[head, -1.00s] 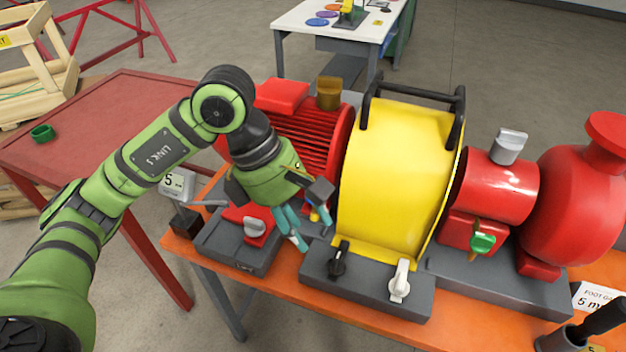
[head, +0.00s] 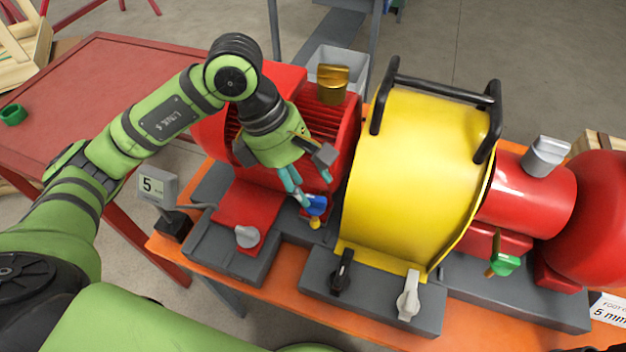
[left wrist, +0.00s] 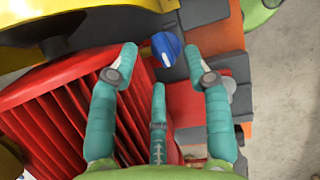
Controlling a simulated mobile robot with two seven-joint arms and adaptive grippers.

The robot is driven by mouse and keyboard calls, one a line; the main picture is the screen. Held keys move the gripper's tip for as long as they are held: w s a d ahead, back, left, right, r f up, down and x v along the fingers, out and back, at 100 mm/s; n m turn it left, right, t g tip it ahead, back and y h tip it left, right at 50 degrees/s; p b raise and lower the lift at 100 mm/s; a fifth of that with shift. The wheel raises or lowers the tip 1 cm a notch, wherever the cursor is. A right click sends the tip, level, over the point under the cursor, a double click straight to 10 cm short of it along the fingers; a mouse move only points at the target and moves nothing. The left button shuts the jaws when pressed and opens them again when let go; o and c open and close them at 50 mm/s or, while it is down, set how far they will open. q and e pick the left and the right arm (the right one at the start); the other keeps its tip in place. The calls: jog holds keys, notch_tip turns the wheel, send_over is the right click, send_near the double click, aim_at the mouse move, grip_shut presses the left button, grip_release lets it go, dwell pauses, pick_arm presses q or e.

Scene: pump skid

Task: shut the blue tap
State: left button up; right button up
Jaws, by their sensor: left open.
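The blue tap (head: 316,205) sits low between the red finned motor and the yellow guard, above a small yellow part. In the left wrist view the blue tap (left wrist: 166,47) shows as a round knob with a pale line across it. My left gripper (head: 298,195) points down at it from the upper left. In the left wrist view my left gripper (left wrist: 164,55) is open, its teal fingertips on either side of the tap with gaps showing. I cannot tell whether any finger touches it. My right gripper is not in view.
The yellow guard (head: 405,185) with black handles stands close right of the tap. The red finned motor (head: 335,120) is behind it. Black (head: 342,272), white (head: 408,296), grey (head: 247,236) and green (head: 505,264) taps are nearby.

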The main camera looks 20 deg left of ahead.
aim_at(316, 195)
pick_arm(q)
jog(key=shift+p+x, duration=0.3)
jog(key=shift+x, duration=0.85)
jog(key=shift+w+d+f, duration=0.15)
jog(key=shift+f, duration=0.5)
grip_shut()
jog(key=shift+f+m+b, duration=0.2)
jog(key=shift+m+b, duration=0.3)
jog(key=shift+b, duration=0.55)
jog(key=shift+r+g, duration=0.1)
jog(key=shift+g, duration=0.2)
jog(key=shift+r+m, duration=0.15)
jog(key=shift+m, duration=0.15)
grip_release()
jog(key=shift+r, duration=0.1)
jog(key=v, duration=1.1)
jog(key=shift+r, duration=0.4)
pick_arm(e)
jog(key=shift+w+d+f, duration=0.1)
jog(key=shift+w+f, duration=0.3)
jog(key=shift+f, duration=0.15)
